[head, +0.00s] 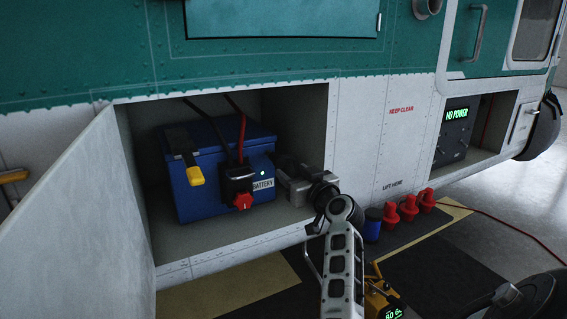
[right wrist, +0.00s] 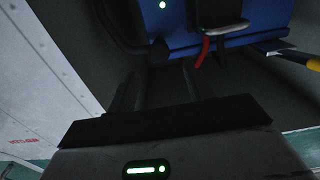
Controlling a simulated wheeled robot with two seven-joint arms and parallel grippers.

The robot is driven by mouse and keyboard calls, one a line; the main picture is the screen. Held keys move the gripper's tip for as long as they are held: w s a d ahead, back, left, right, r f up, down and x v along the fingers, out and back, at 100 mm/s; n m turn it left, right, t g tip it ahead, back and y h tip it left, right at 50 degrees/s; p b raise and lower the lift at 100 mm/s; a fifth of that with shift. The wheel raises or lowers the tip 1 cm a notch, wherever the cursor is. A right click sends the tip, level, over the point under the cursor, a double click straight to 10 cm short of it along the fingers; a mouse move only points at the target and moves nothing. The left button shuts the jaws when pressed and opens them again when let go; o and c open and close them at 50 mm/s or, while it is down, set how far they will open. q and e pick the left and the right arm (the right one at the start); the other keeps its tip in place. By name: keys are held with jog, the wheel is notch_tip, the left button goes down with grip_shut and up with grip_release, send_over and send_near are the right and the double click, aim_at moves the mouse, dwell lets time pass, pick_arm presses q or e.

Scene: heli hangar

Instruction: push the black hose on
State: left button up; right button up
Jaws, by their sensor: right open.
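The blue battery (head: 205,190) sits in the open side bay of the helicopter. A black hose or cable (head: 206,118) rises from the fitting with the red knob (head: 243,201) on its front. In the right wrist view a dark curved hose-like piece (right wrist: 121,25) lies beside the battery (right wrist: 182,38); I cannot tell whether it is seated on anything. My right gripper (head: 283,167) is inside the bay, just right of the battery. Its fingers are open and empty in the right wrist view (right wrist: 160,88). My left gripper is not in view.
A bay door (head: 85,215) stands open at the left. The bay's lower lip (head: 235,240) runs under my right forearm. Several red plugs (head: 408,207) and a blue can (head: 372,225) stand on the floor mat. A panel (head: 454,130) at the right reads "NO POWER".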

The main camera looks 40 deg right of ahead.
aim_at(281, 162)
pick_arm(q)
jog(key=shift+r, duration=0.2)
pick_arm(e)
jog(key=x, duration=0.6)
jog(key=shift+d, duration=0.1)
